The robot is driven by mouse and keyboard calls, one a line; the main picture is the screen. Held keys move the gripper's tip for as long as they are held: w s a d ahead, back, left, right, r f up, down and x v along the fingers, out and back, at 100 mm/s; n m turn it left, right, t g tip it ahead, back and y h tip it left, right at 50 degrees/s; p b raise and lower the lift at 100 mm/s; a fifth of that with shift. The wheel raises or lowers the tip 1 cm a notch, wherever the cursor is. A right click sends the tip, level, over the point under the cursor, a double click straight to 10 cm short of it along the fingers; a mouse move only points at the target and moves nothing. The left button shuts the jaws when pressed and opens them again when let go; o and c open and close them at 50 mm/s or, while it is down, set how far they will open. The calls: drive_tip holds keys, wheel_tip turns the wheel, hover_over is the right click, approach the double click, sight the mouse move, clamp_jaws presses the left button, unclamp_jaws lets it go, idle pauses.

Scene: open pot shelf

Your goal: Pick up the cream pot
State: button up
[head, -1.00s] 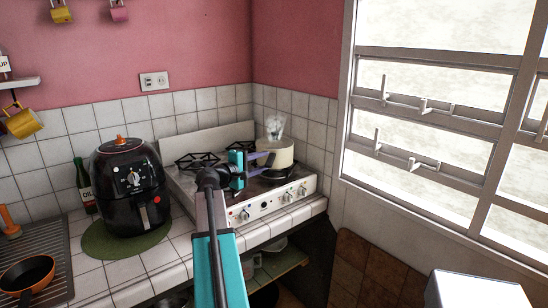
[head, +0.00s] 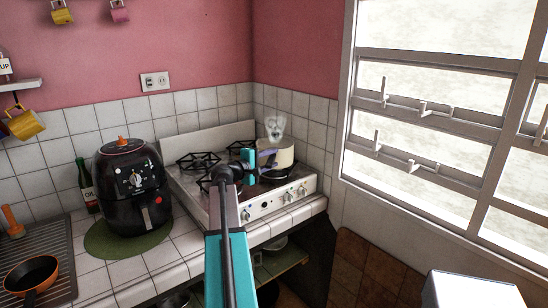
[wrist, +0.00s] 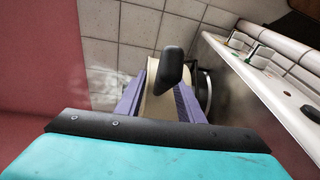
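The cream pot (head: 281,156) stands on the stove's right rear area, with pale steam above it. In the wrist view its cream side (wrist: 156,106) shows between my fingers, and its dark handle (wrist: 172,66) points toward the camera. My gripper (head: 266,160) is at the pot's left front side in the head view. In the wrist view its two purple fingers (wrist: 160,98) are apart, one on each side of the handle. I cannot tell whether either finger touches it. The fingers hide part of the pot's side.
The white stove (head: 262,207) has black burner grates left of the pot. A black air fryer (head: 131,190) stands on a green mat (head: 103,245) further left. A tiled wall (head: 313,130) is close behind the pot, and a window is at right.

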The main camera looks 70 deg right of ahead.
clamp_jaws()
idle(1.2)
drive_tip(key=shift+r, duration=0.15)
